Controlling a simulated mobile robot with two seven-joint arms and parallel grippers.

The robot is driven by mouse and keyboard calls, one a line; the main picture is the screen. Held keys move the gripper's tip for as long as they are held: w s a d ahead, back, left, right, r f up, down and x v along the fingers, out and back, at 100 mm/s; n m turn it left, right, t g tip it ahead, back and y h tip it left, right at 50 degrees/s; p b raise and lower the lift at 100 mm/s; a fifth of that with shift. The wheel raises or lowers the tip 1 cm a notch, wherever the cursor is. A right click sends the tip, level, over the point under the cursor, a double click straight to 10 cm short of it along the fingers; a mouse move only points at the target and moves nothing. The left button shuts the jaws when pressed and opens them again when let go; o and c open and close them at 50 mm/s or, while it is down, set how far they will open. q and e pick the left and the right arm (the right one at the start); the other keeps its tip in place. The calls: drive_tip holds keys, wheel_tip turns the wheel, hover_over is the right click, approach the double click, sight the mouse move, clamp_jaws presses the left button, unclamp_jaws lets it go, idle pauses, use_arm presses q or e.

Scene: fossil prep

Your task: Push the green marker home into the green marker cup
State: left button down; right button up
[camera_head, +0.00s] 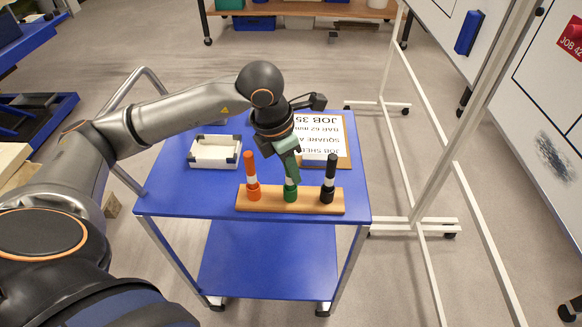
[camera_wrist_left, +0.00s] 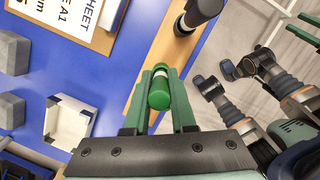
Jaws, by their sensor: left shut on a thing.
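The green marker (camera_wrist_left: 159,92) is between the green fingers of my left gripper (camera_wrist_left: 160,78) in the left wrist view. In the head view my left gripper (camera_head: 292,168) points down at the middle of the wooden rack (camera_head: 265,206), shut on the marker's upper part. Below the fingers a short white band shows, then the green marker cup (camera_head: 290,193) on the rack. The fingers hide most of the marker, and how deep it sits in the cup cannot be told. My right gripper is not seen in the head view.
An orange marker (camera_head: 251,170) stands left of the green one and a black marker (camera_head: 329,175) right of it, both close by. A white tray (camera_head: 214,153) and a job sheet (camera_head: 325,128) lie behind on the blue cart top (camera_head: 180,190).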

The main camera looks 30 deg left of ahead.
use_arm(q)
drive_tip(key=c, duration=0.7)
unclamp_jaws()
drive_tip(key=shift+o, duration=0.2)
drive_tip(key=shift+r, duration=0.1)
drive_tip(key=p+v, duration=0.1)
drive_tip(key=v, duration=0.1)
drive_tip(key=w+p+v, duration=0.1)
drive_tip(key=p+v, duration=0.2)
drive_tip(key=v, duration=0.1)
drive_tip(key=shift+w+d+r+p, duration=0.1)
drive_tip(key=shift+d+r+p, duration=0.3)
drive_tip(key=shift+r, duration=0.2)
drive_tip(key=shift+f, duration=0.1)
